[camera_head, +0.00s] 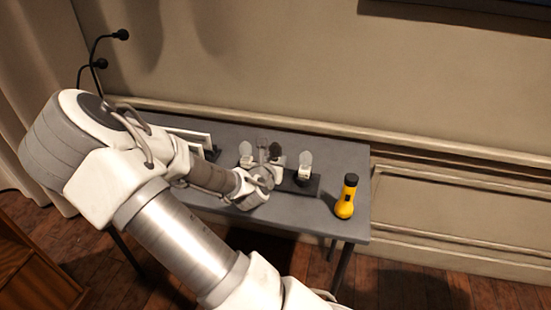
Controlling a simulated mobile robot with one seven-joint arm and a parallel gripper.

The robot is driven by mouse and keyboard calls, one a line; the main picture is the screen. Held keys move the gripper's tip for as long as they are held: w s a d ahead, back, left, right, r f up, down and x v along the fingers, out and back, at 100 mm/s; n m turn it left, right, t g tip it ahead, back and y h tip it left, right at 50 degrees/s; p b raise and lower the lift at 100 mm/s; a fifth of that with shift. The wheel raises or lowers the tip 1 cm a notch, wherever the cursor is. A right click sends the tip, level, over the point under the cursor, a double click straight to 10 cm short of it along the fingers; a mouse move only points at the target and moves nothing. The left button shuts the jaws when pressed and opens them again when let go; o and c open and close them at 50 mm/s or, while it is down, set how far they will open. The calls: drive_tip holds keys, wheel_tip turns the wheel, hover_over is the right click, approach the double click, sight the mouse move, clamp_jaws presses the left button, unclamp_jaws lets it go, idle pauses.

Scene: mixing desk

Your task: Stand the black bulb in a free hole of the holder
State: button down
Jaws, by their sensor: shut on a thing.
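The holder (312,187) is a low dark block on the grey table, partly hidden behind my arm. A pale bulb (305,160) with a white base stands at its right part, and another pale bulb (246,150) stands to the left. My gripper (273,161) is over the middle of the holder, between these two bulbs. It is shut on the small black bulb (275,150), which looks roughly upright. My arm and fingers hide the bulb's lower end and the holes beneath, so I cannot tell whether it is inside a hole.
A yellow torch (346,199) with a black top stands near the table's right edge. A white framed object (190,135) is at the left, partly behind my arm. The grey table (290,214) has bare room at its front right. A wall runs behind.

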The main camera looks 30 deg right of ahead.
drive_tip(key=shift+f, duration=0.5)
drive_tip(key=shift+c, duration=2.2)
unclamp_jaws()
drive_tip(key=shift+a+r, duration=0.1)
drive_tip(key=p+v, duration=1.7)
drive_tip(key=p, duration=0.1)
drive_tip(key=shift+r, duration=0.15)
drive_tip(key=shift+s, duration=0.1)
